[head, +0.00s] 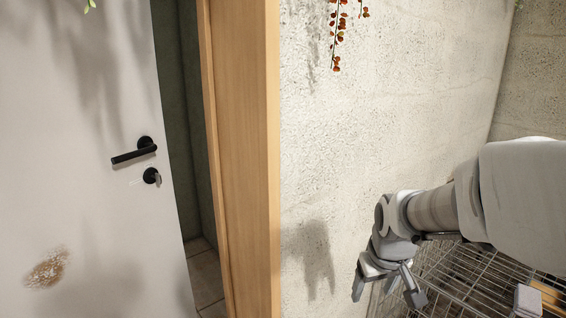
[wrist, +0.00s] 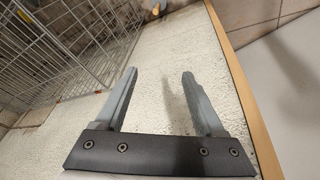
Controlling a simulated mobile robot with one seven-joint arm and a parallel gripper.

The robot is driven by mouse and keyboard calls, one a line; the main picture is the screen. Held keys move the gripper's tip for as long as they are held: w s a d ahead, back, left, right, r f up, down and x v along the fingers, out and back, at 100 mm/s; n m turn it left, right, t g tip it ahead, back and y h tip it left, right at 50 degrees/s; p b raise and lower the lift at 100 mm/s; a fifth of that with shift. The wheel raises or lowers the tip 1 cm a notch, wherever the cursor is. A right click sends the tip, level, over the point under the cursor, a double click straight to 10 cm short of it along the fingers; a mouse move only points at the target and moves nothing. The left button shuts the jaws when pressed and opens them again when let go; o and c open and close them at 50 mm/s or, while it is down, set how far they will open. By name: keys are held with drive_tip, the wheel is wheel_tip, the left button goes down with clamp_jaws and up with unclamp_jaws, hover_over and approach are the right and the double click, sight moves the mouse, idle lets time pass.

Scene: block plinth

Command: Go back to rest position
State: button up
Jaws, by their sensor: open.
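My gripper (head: 386,290) is at the lower right of the head view, in front of the textured wall and beside a wire basket. In the wrist view my gripper (wrist: 158,80) shows two grey fingers spread apart with nothing between them. The pale wall shows behind and between the fingers.
A white door (head: 80,160) with a black handle (head: 134,151) stands ajar at the left, next to a wooden frame (head: 245,160). The wire basket (head: 465,275) is close to my gripper and also shows in the wrist view (wrist: 70,45). Red-leaved sprigs (head: 337,35) hang above.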

drive_tip(key=s+a+r+m+t+p, duration=0.1)
drive_tip(key=s+a+r, duration=0.1)
drive_tip(key=s+r, duration=0.45)
drive_tip(key=s+a+r+m+t, duration=0.1)
drive_tip(key=s+a+r, duration=0.15)
drive_tip(key=s, duration=0.75)
wheel_tip(320, 180, up, 23)
drive_tip(key=p, duration=2.2)
drive_tip(key=shift+d+y+p, duration=0.3)
drive_tip(key=shift+d+p, duration=0.1)
drive_tip(key=shift+d, duration=0.05)
drive_tip(key=shift+f, duration=0.1)
drive_tip(key=c, duration=0.3)
drive_tip(key=shift+a, duration=0.15)
drive_tip(key=shift+c, duration=0.2)
